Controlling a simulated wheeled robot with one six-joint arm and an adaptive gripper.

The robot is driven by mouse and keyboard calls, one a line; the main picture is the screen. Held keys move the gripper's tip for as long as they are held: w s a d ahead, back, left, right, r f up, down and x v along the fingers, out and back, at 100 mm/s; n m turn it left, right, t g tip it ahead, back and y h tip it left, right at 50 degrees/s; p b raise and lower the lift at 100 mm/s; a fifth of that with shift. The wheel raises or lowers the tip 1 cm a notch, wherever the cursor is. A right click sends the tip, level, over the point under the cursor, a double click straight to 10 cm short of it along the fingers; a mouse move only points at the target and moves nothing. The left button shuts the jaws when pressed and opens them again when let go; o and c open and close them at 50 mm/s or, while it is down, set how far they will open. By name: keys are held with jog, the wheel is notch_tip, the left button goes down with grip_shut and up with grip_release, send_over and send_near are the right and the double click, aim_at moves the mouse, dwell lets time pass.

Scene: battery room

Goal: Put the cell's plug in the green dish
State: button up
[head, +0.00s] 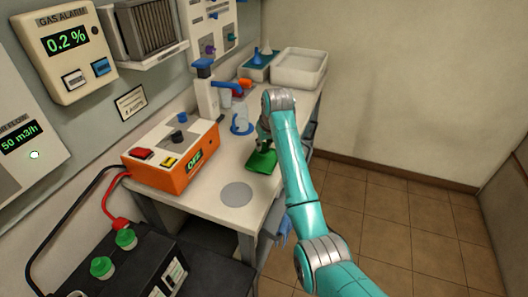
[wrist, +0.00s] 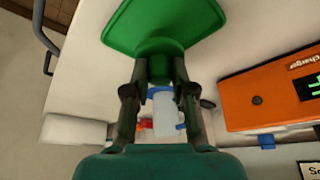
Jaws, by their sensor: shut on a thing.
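The green dish (head: 262,162) lies near the right edge of the bench, and it fills the top of the wrist view (wrist: 150,30). My gripper (head: 263,141) is just above the dish's far side in the head view. In the wrist view my gripper (wrist: 157,80) is shut on a small green piece (wrist: 157,70), which looks like the plug. The piece blends with the dish behind it, so I cannot tell whether they touch. Two green plugs (head: 125,240) (head: 101,267) sit on the black battery (head: 120,275) at the lower left.
An orange charger (head: 172,160) stands left of the dish; it also shows in the wrist view (wrist: 265,95). A grey disc (head: 237,194) lies on bare bench in front.

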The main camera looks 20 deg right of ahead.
aim_at(265, 149)
jog(key=shift+f, duration=1.7)
jog(key=shift+f, duration=0.1)
jog(key=o, duration=0.8)
jog(key=shift+o, duration=0.2)
jog(key=v, duration=1.2)
